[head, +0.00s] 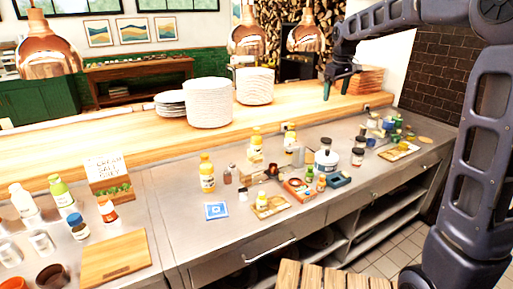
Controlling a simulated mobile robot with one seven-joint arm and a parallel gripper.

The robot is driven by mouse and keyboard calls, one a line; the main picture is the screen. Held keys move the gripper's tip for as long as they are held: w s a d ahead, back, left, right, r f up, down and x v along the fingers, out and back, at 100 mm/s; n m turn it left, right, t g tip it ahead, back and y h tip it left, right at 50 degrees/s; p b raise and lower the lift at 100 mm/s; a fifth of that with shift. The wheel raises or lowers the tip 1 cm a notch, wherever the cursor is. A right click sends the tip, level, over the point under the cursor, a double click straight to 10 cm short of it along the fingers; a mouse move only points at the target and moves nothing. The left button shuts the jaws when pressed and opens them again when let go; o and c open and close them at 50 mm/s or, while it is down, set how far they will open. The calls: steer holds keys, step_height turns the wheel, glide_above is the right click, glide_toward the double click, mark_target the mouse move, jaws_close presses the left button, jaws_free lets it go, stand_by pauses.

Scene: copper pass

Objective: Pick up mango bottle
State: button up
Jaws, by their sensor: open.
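A yellow-orange bottle (207,178) with a pale label stands upright on the steel counter, left of the cluster of small items. Two similar yellow bottles, one (256,147) by the wooden ledge and one (290,141) to its right, stand farther back. A small yellow-capped jar (262,201) stands on a little board nearer the front edge. The labels are too small to read, so I cannot tell for sure which is the mango bottle. My gripper (341,84) is open and empty at the upper right, above the wooden ledge and well apart from all of these.
Stacked white plates (208,104) stand on the wooden ledge. Copper lamps (47,55) hang above it. A blue-and-white card (216,211) lies on the steel. A cutting board (115,259) and several bottles occupy the left. The steel around the front-left yellow bottle is mostly clear.

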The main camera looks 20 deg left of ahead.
steer(key=w+a+f+n+g, duration=0.1)
steer(key=w+a+f+n, duration=0.2)
steer(key=a, duration=0.6)
steer(key=w+a+f+n, duration=0.1)
steer(key=w+a+f, duration=0.35)
steer(key=a, duration=0.35)
steer(key=n+g, duration=0.1)
steer(key=n, duration=0.2)
glide_toward(257, 135)
steer(key=shift+w+a+r+h, duration=0.1)
steer(key=shift+w+a+h, duration=0.25)
steer(key=shift+w, duration=0.2)
steer(key=shift+a+f, duration=0.3)
steer(key=shift+f, duration=0.15)
step_height(257, 135, down, 5)
steer(key=shift+r, duration=0.1)
steer(key=shift+w+f, duration=0.15)
steer(key=shift+f, duration=1.2)
steer(key=shift+w+f, duration=0.1)
steer(key=shift+f, duration=1.3)
jaws_close()
